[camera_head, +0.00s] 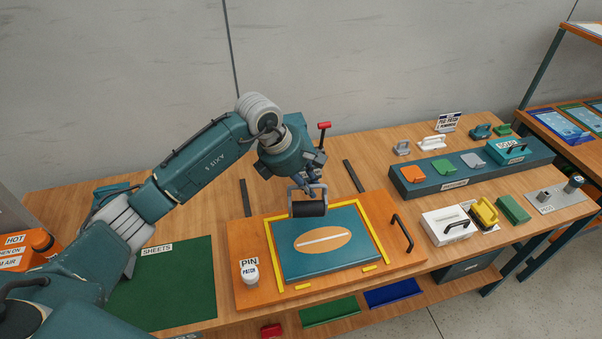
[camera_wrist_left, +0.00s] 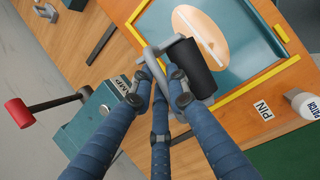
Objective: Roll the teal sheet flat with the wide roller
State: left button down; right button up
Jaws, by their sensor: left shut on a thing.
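The teal sheet (camera_head: 300,258) lies on the orange board (camera_head: 248,240) inside a yellow frame (camera_head: 386,250). An orange oval patch (camera_head: 345,239) with a pale strip across it shows on the sheet. My left gripper (camera_head: 304,188) is shut on the grey handle of the wide black roller (camera_head: 309,209). The roller is at the far edge of the sheet, near its middle; I cannot tell whether it touches. In the left wrist view the roller (camera_wrist_left: 195,68) and the sheet (camera_wrist_left: 248,42) also show. My right gripper is not in view.
A white patch jar (camera_head: 249,271) stands at the board's front left corner, and a black handle (camera_head: 402,233) is at its right. A green sheets mat (camera_head: 180,285) lies to the left. A dark rack (camera_head: 450,184) with several blocks stands at the right. A red-headed tool (camera_head: 323,127) stands behind my gripper.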

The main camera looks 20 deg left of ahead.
pick_arm(q)
jog(key=shift+f, duration=0.15)
jog(key=shift+s+f, duration=0.2)
jog(key=shift+a+f+b, duration=0.1)
jog(key=shift+f+b, duration=1.15)
jog(key=shift+f, duration=0.75)
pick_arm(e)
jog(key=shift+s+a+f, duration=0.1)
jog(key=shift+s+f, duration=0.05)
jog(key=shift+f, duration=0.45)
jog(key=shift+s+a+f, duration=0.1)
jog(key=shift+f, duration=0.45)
